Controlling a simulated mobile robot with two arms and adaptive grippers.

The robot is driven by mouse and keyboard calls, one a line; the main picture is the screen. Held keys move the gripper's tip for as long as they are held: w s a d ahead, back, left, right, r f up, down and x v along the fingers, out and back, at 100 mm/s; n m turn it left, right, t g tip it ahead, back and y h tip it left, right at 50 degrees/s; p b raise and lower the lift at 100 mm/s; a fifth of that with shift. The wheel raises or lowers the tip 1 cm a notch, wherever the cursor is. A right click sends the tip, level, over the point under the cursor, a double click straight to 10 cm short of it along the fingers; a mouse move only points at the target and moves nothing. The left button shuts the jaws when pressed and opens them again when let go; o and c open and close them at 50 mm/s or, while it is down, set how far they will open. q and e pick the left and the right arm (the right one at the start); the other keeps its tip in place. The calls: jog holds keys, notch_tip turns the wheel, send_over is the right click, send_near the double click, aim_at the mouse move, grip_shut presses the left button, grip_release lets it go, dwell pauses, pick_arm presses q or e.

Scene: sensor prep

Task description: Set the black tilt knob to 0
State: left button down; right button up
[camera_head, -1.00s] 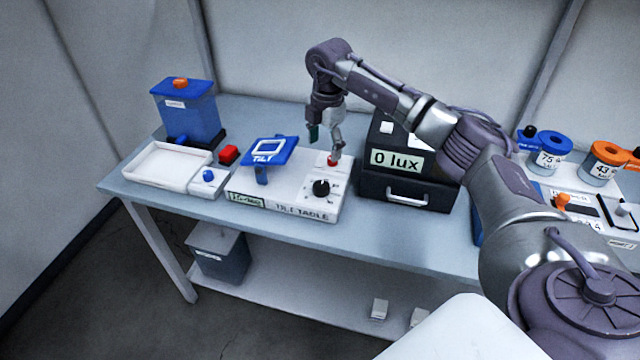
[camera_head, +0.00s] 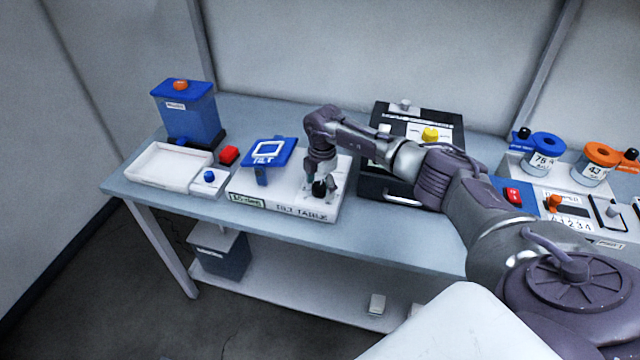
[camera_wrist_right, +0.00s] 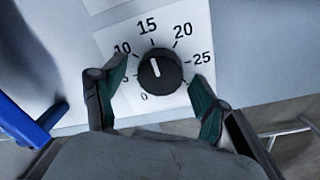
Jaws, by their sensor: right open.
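The black tilt knob (camera_head: 319,189) sits on the front right of the white tilt table (camera_head: 285,203). In the right wrist view the knob (camera_wrist_right: 160,71) has a white pointer line aimed up, close to the 15 mark. The dial shows 0 at lower left and 25 at right. My right gripper (camera_head: 324,187) is over the knob. In the wrist view its open fingers (camera_wrist_right: 157,88) stand on either side of the knob, with visible gaps. The display (camera_head: 246,200) on the table front is too small to read surely. My left gripper is not in view.
The blue tilting plate (camera_head: 268,152) stands left of my right gripper. A dark box (camera_head: 412,118) stands behind my right arm.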

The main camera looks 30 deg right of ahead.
jog(key=shift+c, duration=0.4)
jog(key=c, duration=1.1)
